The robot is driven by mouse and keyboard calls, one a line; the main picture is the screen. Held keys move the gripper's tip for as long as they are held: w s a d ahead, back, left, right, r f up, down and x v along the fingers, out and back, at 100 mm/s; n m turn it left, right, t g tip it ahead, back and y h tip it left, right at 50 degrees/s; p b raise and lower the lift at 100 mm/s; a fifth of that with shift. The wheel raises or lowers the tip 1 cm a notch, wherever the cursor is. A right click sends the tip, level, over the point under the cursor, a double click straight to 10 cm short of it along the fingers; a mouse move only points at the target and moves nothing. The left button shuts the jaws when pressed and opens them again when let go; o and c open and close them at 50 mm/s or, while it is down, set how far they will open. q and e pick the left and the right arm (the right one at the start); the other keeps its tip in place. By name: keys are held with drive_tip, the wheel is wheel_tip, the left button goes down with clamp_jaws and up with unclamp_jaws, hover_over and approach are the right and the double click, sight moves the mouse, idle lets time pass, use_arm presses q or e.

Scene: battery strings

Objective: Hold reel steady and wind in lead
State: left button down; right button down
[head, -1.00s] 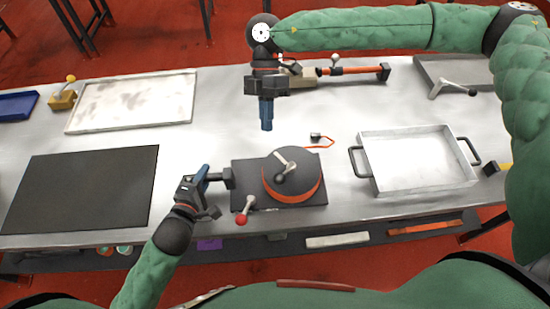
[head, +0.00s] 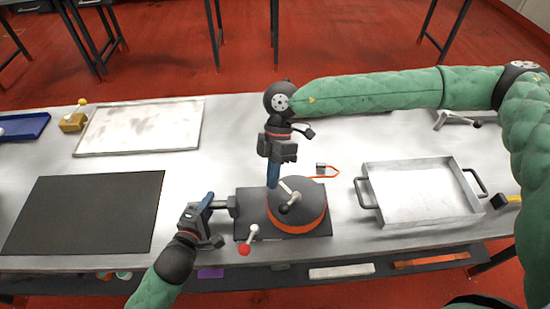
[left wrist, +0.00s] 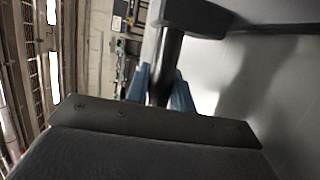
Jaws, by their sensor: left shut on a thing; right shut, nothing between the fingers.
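The reel (head: 310,207) is a black drum with the orange lead wound around its side, on a dark base plate (head: 252,206). A grey crank with a dark knob (head: 286,208) sits on its top. The lead's free end shows as an orange loop (head: 334,173) by a small connector (head: 320,168) behind the reel. My left gripper (head: 214,204) is shut on the handle at the base plate's left side; the left wrist view shows a dark bar (left wrist: 168,65) between its blue fingers (left wrist: 160,92). My right gripper (head: 272,184) is shut and empty, pointing down beside the crank; contact is unclear.
A lever with a red knob (head: 245,248) stands at the base's front edge. A metal tray with handles (head: 366,178) lies to the right, a black mat (head: 80,215) to the left, and a pale tray (head: 138,128) behind it. The table is clear between reel and metal tray.

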sight(303, 213)
drive_tip(key=shift+s+d+f, duration=0.1)
drive_tip(key=shift+s+d, duration=0.15)
drive_tip(key=shift+s, duration=0.35)
drive_tip(key=shift+s+d+f, duration=0.15)
drive_tip(key=shift+s+d, duration=0.15)
drive_tip(key=shift+s, duration=0.25)
drive_tip(key=shift+s+d+f, duration=0.1)
drive_tip(key=shift+s+d, duration=0.15)
drive_tip(key=shift+s, duration=0.35)
drive_tip(key=shift+s+d+n+h, duration=0.1)
drive_tip(key=shift+s+n+h, duration=0.25)
drive_tip(key=shift+n+h, duration=0.25)
drive_tip(key=shift+s+d+n+h, duration=0.1)
drive_tip(key=shift+s+n+h, duration=0.3)
drive_tip(key=shift+n, duration=0.6)
drive_tip(key=shift+s+d+n+h, duration=0.25)
drive_tip(key=shift+n+h, duration=0.15)
drive_tip(key=shift+n, duration=0.3)
drive_tip(key=shift+s+d, duration=0.35)
drive_tip(key=shift+d, duration=0.25)
drive_tip(key=shift+s+d, duration=0.35)
drive_tip(key=shift+d, duration=0.5)
drive_tip(key=shift+w+d, duration=0.1)
drive_tip(key=shift+d, duration=0.9)
idle(1.5)
